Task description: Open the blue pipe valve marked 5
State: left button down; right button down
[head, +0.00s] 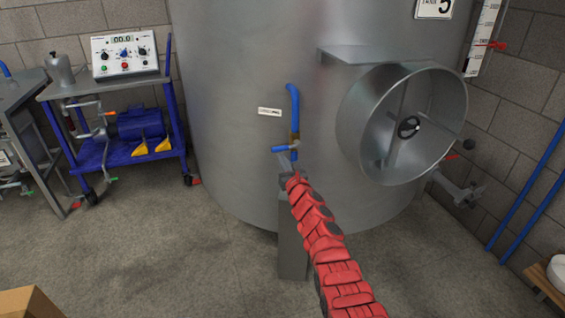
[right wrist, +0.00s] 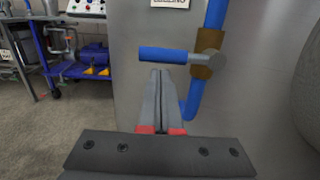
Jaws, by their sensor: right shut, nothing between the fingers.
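A blue pipe (head: 293,100) runs down the front of the big steel tank (head: 235,60), whose plate (head: 435,8) shows a 5. Its brass valve body (right wrist: 208,55) carries a blue lever handle (right wrist: 165,54). The handle also shows in the head view (head: 280,149); it points left, across the upright pipe. My right gripper (right wrist: 157,76) is shut and empty, with its fingertips just below the handle in the wrist view. I cannot tell whether they touch it. In the head view my right gripper (head: 287,162) partly hides the lower pipe. My left gripper is not in view.
A round steel manway (head: 365,125) juts from the tank to the right of the valve, under a small shelf (head: 370,57). A blue cart (head: 150,158) with a control box (head: 125,52) stands at the left. The floor in front is mostly clear.

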aim_at(281, 150)
jog(key=shift+a+r+m+p, duration=0.2)
jog(key=shift+r+m+p, duration=0.5)
jog(key=shift+m, duration=0.3)
notch_tip(281, 150, up, 2)
jog(key=m+p, duration=0.2)
jog(key=m, duration=0.1)
jog(key=shift+r, duration=0.25)
jog(key=shift+w+d+r+m+h+p, duration=0.25)
jog(key=shift+d+r+m+p, duration=0.65)
jog(key=shift+m+p, duration=1.05)
jog(key=shift+w+d+r+m+h+p, duration=0.2)
jog(key=shift+d+r+m+p, duration=0.7)
jog(key=shift+m, duration=1.8)
jog(key=shift+w+d+r+m+h+p, duration=0.25)
jog(key=shift+d+r+m+p, duration=0.65)
jog(key=shift+m+p, duration=1.15)
jog(key=shift+w+a+r+m, duration=0.1)
jog(key=shift+a+m, duration=0.05)
jog(key=shift+m, duration=0.25)
jog(key=shift+a+b, duration=0.15)
jog(key=shift+b, duration=0.15)
